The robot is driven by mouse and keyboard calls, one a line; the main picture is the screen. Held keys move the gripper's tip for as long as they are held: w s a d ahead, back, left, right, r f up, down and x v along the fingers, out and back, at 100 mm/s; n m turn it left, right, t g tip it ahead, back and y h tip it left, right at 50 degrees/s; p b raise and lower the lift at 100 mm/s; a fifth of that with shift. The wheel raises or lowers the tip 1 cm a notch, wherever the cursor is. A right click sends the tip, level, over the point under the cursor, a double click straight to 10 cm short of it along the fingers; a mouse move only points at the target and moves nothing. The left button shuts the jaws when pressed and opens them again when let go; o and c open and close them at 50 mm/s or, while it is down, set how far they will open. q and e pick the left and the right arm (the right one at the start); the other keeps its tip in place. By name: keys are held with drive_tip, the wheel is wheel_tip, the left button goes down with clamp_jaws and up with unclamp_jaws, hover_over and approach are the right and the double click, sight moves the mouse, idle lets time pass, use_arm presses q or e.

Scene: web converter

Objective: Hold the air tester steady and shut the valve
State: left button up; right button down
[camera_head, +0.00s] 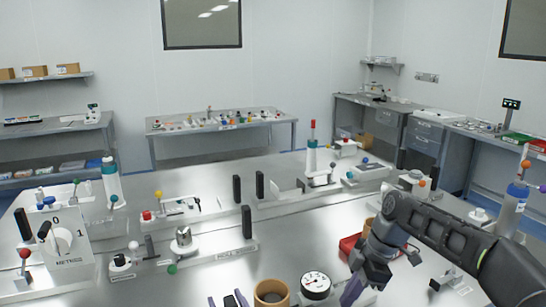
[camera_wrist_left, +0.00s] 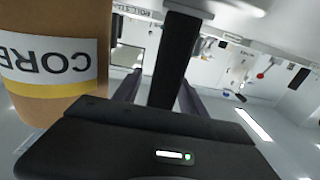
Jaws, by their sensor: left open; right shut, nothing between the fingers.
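A round white-faced gauge (camera_head: 315,284) with a black dial stands at the bottom centre of the head view; it may be the air tester, but no label is readable. I cannot tell for sure which part is the valve. My left gripper (camera_head: 228,300) is open at the bottom edge, left of a brown core tube (camera_head: 271,293). That tube, labelled CORE, fills the left of the left wrist view (camera_wrist_left: 52,75), beside the gripper. My right gripper (camera_head: 352,291) is shut and empty, pointing down just right of the gauge. Its arm hides part of the bench.
Small fixtures, including a metal cylinder (camera_head: 184,240), line the steel bench. A red tray (camera_head: 350,247) lies behind my right gripper. A small black-handled fixture (camera_head: 447,280) sits at the right.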

use_arm(q)
drive_tip(key=shift+s, duration=0.1)
drive_tip(key=v, duration=1.2)
